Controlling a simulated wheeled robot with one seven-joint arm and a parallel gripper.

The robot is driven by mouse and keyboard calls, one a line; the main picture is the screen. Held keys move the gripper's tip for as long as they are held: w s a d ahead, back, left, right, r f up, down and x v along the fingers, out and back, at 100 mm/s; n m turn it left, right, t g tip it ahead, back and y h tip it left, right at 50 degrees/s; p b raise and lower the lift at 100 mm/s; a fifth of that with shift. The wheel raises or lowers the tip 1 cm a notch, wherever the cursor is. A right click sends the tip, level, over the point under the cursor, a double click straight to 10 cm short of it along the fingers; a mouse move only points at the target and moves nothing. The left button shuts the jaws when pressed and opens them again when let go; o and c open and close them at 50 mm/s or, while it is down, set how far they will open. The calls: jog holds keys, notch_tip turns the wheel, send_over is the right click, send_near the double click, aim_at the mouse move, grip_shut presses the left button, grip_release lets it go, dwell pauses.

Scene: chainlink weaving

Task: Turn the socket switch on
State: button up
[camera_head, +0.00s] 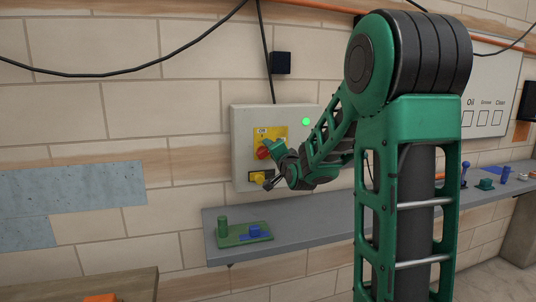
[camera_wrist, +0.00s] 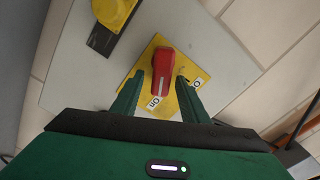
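The red switch knob (camera_wrist: 163,66) sits on a yellow plate (camera_wrist: 143,64) in the wrist view; a white line marks its near end, which lies close to a label reading "On". A second label is partly hidden by the right finger. In the head view the red knob (camera_head: 262,153) is on the yellow plate (camera_head: 275,133) of a grey wall box (camera_head: 240,128). My gripper (camera_wrist: 160,76) is open, with one finger on each side of the knob. A gap shows at the left finger; whether the right one touches is unclear. My gripper (camera_head: 275,160) is beside the plate in the head view.
A yellow socket part (camera_head: 258,177) is below the switch; it also shows in the wrist view (camera_wrist: 115,12). A green light (camera_head: 306,121) is on the box. A grey shelf (camera_head: 310,229) below carries a green block board (camera_head: 230,239).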

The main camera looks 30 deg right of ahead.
jog(key=v, duration=1)
jog(key=shift+s+a, duration=0.15)
jog(key=shift+s, duration=0.15)
jog(key=s+a+f+n+g+y, duration=0.25)
jog(key=s+f+n+g, duration=0.35)
jog(key=s+f+g, duration=0.65)
jog(key=s+a+f+n+g+y, duration=0.1)
jog(key=s+a+f+g, duration=0.1)
jog(key=s, duration=0.9)
jog(key=s+a+f+n+g+y, duration=0.1)
jog(key=s+a+f+n+g, duration=0.1)
jog(key=s, duration=0.9)
notch_tip(320, 180, down, 2)
jog(key=shift+a+f+g+y, duration=0.1)
jog(key=shift+a+g+y, duration=0.25)
jog(key=shift+a+g, duration=0.1)
